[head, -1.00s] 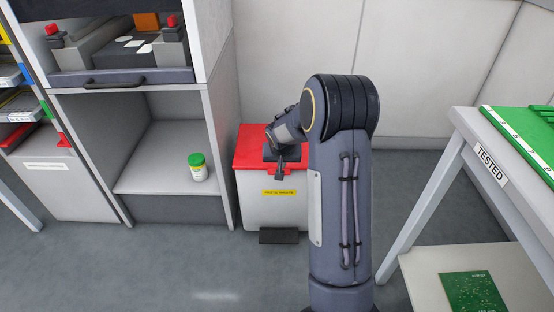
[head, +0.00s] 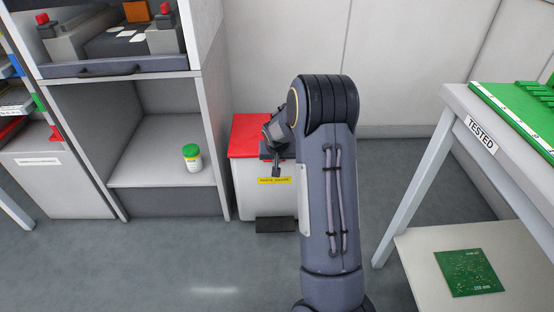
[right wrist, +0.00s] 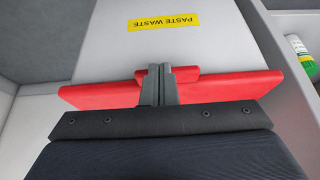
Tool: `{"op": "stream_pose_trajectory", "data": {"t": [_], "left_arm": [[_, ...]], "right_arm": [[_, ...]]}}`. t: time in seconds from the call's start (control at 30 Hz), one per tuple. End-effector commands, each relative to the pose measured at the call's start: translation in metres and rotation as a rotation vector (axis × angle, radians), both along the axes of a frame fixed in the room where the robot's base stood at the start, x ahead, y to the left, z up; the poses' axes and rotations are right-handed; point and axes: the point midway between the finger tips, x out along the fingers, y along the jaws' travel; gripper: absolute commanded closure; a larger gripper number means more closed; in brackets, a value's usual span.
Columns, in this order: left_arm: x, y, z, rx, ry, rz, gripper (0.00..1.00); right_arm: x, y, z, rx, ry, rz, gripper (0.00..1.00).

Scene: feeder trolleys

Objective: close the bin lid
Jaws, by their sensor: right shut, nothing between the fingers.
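The white bin (head: 250,196) stands on the floor beside the shelf unit, with a yellow "PASTE WASTE" label on its front. Its red lid (head: 248,137) lies down over the top and looks flat; my arm hides its right part. In the right wrist view the lid (right wrist: 225,89) shows as a red strip, with the bin front (right wrist: 215,50) beyond it. My right gripper (head: 276,173) is shut and empty at the lid's front edge, fingers pointing down. Its fingers (right wrist: 161,68) overlap the lid's front lip in the wrist view; I cannot tell whether they touch. My left gripper is not in view.
A green-capped jar (head: 191,157) stands on the shelf (head: 150,174) left of the bin. A black pedal (head: 275,225) sits at the bin's foot. The "TESTED" table (head: 455,100) stands to the right, with a green board (head: 467,272) on its lower shelf.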

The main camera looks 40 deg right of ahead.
Motion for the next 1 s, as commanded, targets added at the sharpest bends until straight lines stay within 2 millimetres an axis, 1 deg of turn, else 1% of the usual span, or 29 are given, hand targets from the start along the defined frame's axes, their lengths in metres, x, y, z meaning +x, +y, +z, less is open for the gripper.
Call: {"op": "stream_pose_trajectory", "data": {"t": [0.03,0.13,0.17,0.27,0.33,0.4,0.5,0.7,0.87,1.0], "left_arm": [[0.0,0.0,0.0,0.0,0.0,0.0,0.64],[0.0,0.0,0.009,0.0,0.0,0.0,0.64],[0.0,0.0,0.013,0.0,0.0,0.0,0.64],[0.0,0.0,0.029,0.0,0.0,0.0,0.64],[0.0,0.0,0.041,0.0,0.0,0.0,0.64],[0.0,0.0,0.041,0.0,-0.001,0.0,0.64],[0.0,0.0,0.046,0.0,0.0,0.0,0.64],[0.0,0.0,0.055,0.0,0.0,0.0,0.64],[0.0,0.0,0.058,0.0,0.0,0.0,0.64],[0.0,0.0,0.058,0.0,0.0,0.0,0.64]], "right_arm": [[-0.005,0.003,-0.009,0.011,0.023,-0.003,1.0],[-0.005,0.002,0.003,0.01,0.02,-0.003,1.0],[-0.004,0.002,0.008,0.009,0.019,-0.003,1.0],[-0.002,-0.001,0.033,0.003,0.008,0.0,1.0],[0.0,-0.004,0.053,-0.002,-0.001,0.0,1.0],[-0.015,0.011,0.051,0.0,0.004,0.004,1.0],[-0.032,0.026,0.057,-0.002,0.0,0.006,1.0],[-0.06,0.049,0.065,-0.004,-0.002,0.006,1.0],[-0.071,0.057,0.067,-0.004,-0.003,0.003,1.0],[-0.073,0.059,0.067,-0.004,-0.005,0.002,1.0]]}}
